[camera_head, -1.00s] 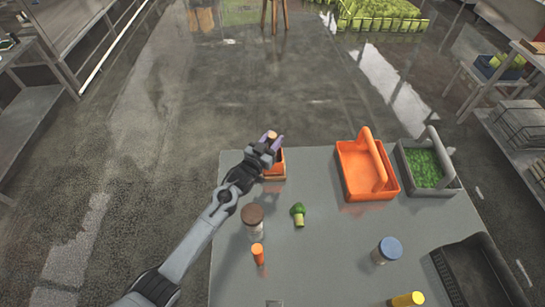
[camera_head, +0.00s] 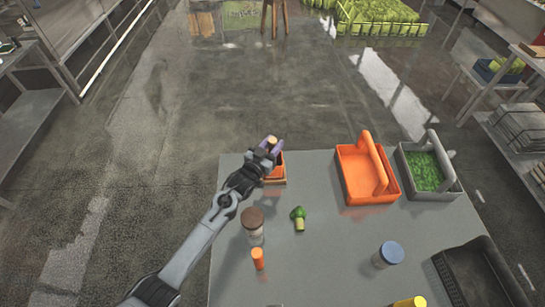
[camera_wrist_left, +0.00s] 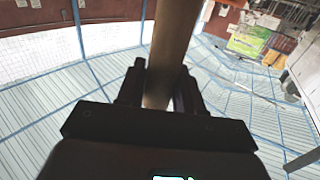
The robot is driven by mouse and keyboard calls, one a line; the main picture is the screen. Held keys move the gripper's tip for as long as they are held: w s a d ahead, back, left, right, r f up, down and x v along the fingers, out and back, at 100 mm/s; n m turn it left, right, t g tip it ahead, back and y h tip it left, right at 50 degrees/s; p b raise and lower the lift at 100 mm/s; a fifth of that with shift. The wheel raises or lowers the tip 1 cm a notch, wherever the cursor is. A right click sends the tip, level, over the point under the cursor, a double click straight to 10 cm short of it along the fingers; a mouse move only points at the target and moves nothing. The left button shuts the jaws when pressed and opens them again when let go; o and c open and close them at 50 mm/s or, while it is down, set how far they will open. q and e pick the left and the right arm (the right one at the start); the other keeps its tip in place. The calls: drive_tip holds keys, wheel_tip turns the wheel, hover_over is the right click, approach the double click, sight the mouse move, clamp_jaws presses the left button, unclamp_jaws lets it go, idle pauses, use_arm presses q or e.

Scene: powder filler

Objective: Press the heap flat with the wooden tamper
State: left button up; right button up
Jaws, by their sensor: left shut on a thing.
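My left gripper (camera_head: 269,149) is over the far left corner of the grey table. It is shut on the wooden tamper (camera_head: 272,140), whose pale round top shows between the fingers. In the left wrist view the tamper's shaft (camera_wrist_left: 174,45) runs between the two fingers (camera_wrist_left: 158,95). My right gripper is out of view.
On the table (camera_head: 330,260) stand a brown-lidded jar (camera_head: 253,219), an orange-capped bottle (camera_head: 258,258), broccoli (camera_head: 299,219) and a blue-lidded jar (camera_head: 387,254). An orange caddy (camera_head: 352,182), a grey caddy with greens (camera_head: 456,188) and a black tray (camera_head: 478,275) line the right side.

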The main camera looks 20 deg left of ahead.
sight(273, 139)
use_arm(q)
drive_tip(key=shift+r+p, duration=3.7)
drive_tip(key=shift+r, duration=0.85)
drive_tip(key=shift+f, duration=0.1)
drive_tip(key=shift+f+b, duration=2.2)
drive_tip(key=shift+f, duration=0.45)
drive_tip(key=shift+f+b, duration=1.7)
drive_tip(key=shift+f, duration=0.5)
drive_tip(key=shift+r, duration=0.15)
